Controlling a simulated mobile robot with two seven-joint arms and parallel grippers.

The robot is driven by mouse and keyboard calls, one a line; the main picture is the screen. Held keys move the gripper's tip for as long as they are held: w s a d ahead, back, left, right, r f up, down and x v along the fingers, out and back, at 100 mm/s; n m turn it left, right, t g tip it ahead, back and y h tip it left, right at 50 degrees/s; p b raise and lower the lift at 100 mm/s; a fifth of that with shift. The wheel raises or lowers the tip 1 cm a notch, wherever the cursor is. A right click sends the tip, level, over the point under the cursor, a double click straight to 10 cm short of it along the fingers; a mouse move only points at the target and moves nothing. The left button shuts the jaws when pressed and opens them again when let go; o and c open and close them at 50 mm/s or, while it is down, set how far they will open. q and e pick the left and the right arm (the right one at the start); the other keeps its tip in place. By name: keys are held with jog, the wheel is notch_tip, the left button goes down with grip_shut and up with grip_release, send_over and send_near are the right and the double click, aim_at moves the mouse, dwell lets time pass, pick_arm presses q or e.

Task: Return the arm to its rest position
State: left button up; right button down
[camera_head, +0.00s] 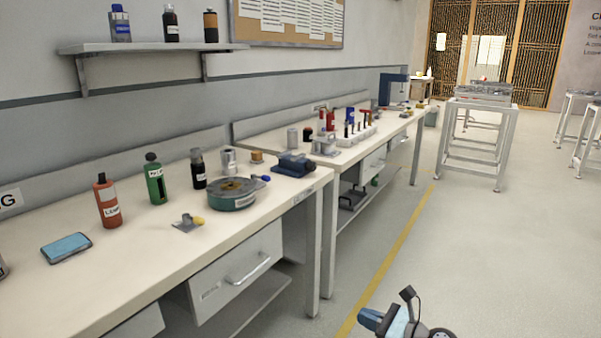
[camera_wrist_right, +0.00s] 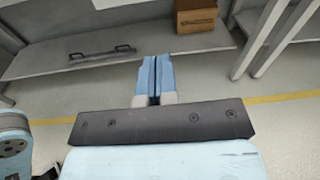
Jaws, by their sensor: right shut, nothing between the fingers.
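My right gripper (camera_head: 369,318) shows at the bottom of the head view, low over the floor to the right of the workbench. In the right wrist view its two blue fingers (camera_wrist_right: 155,78) are together with nothing between them. Part of my right arm shows beside it in the head view. My left gripper is in neither view.
A long workbench (camera_head: 150,260) with a drawer runs along the left wall, holding bottles, a round green-grey device (camera_head: 232,194) and a blue vise (camera_head: 294,164). A cardboard box (camera_wrist_right: 197,18) sits under the bench.

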jog(key=s+r+n+t+h, duration=0.1)
jog(key=s+r+n+t, duration=0.15)
jog(key=s+n, duration=1.35)
jog(key=s+r+n+t+h, duration=0.15)
jog(key=s+r+n, duration=0.25)
jog(key=s+n, duration=1.15)
jog(key=w+a+r+m+t+h+p, duration=0.2)
jog(key=w+a+r+m+t+p, duration=0.15)
jog(key=r, duration=0.55)
pick_arm(q)
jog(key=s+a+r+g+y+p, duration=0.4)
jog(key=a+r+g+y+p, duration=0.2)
jog(key=p, duration=2.9)
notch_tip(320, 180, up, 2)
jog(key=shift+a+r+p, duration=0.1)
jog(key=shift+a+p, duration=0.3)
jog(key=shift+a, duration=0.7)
pick_arm(e)
jog(key=s+d+r+g+h, duration=0.3)
jog(key=d+r+g+h, duration=0.1)
jog(key=d, duration=0.4)
jog(key=g+h, duration=0.1)
jog(key=g, duration=0.1)
jog(key=shift+s+r+g+h, duration=0.15)
jog(key=shift+r+g+h, duration=0.2)
jog(key=shift+r, duration=0.05)
